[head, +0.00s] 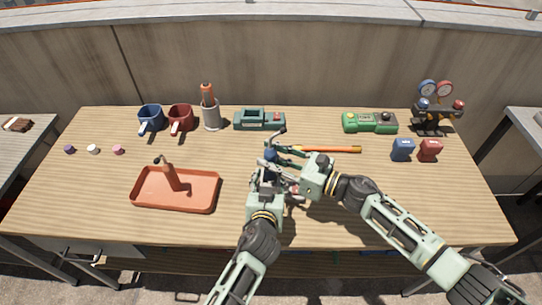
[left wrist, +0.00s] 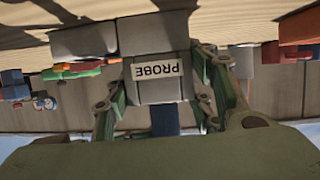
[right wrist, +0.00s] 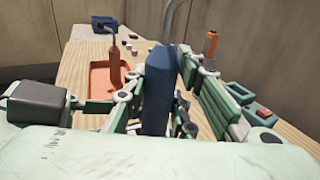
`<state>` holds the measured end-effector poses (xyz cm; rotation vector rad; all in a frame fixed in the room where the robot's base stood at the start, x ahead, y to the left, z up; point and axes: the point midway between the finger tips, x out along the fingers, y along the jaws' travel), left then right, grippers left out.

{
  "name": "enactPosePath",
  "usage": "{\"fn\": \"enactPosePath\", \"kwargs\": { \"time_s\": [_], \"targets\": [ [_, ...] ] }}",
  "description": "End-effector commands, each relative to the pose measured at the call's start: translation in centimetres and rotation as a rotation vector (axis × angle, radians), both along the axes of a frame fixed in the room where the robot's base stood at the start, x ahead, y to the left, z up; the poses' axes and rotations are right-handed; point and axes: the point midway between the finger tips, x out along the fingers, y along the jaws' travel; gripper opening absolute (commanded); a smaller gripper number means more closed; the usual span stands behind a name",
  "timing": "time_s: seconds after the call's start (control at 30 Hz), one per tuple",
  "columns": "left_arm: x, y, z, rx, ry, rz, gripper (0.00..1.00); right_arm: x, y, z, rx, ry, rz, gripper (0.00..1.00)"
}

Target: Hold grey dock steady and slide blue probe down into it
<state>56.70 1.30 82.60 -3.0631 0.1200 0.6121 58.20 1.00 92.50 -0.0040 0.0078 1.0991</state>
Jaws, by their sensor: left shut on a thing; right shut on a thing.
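The grey dock, labelled PROBE, shows large and upside down in the left wrist view (left wrist: 152,36). My left gripper (head: 268,179) is shut on it, one finger on each side, near the middle of the table. The blue probe (right wrist: 158,88) stands upright between the fingers of my right gripper (right wrist: 155,100), which is shut on it. In the head view the probe's blue top (head: 270,156) shows just above my left gripper. In the left wrist view a blue part (left wrist: 165,120) lines up with the dock's opening end. I cannot tell how deep the probe sits.
An orange tray (head: 145,200) with an upright tool is to the left. An orange stick (head: 335,149) lies close behind my right gripper. The table's front left is clear.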

Motion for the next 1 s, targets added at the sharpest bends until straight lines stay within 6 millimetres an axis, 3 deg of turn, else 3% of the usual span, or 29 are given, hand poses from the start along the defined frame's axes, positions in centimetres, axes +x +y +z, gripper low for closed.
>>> {"fn": "enactPosePath", "kwargs": {
  "time_s": [1.0],
  "targets": [
    [0.0, 0.0, 0.1, 0.000, -0.002, 0.000, 0.33, 0.0, 0.0, -1.4, 0.002, -0.001, 0.000, 0.00]
  ]
}}
